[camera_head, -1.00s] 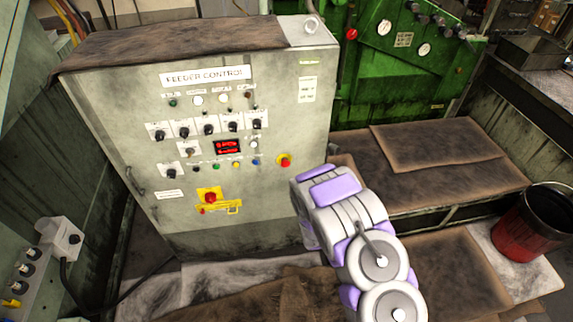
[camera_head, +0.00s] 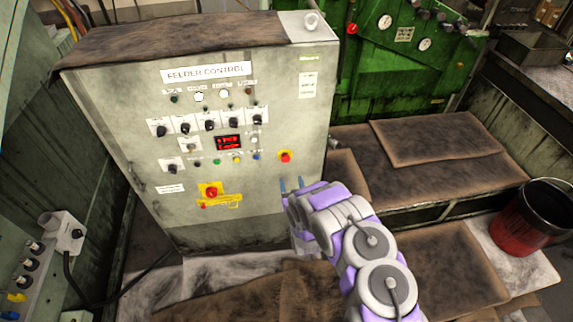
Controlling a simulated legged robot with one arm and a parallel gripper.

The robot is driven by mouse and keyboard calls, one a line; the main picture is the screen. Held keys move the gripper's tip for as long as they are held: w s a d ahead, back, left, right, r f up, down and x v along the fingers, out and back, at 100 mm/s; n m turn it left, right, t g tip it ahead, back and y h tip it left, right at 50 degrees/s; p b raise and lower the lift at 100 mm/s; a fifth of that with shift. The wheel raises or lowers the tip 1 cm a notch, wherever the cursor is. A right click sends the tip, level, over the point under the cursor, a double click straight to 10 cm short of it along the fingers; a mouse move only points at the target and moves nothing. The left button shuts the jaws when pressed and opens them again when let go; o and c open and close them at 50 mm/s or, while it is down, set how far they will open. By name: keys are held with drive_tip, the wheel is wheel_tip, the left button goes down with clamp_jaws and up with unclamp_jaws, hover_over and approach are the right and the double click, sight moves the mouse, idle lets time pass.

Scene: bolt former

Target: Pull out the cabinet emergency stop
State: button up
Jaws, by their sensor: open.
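The feeder control cabinet (camera_head: 130,110) stands at the left centre with its panel facing me. Its emergency stop (camera_head: 285,156) is a red button on a yellow plate at the right side of the panel. A second red knob (camera_head: 211,191) on a yellow plate sits lower on the panel. My gripper (camera_head: 291,185) is below the emergency stop, apart from it in the picture. Its two thin fingertips point up and are spread with nothing between them. The rest of the gripper is partly hidden by my arm.
A green machine (camera_head: 400,65) stands behind on the right, with its own red button (camera_head: 352,29). Brown mats lie on a low platform (camera_head: 440,160). A red and black bucket (camera_head: 530,220) stands at the far right. A grey switch box (camera_head: 65,232) is at the lower left.

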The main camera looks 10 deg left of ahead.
sight(286, 160)
drive_tip(key=b+x, duration=0.1)
drive_tip(key=x, duration=1)
drive_tip(key=shift+f, duration=0.1)
drive_tip(key=c, duration=1.1)
drive_tip(key=shift+s+d, duration=0.1)
drive_tip(key=shift+s, duration=0.4)
drive_tip(key=o, duration=1.1)
drive_tip(key=shift+s, duration=0.1)
drive_tip(key=p+v, duration=0.2)
drive_tip(key=v, duration=1.5)
drive_tip(key=shift+p, duration=0.35)
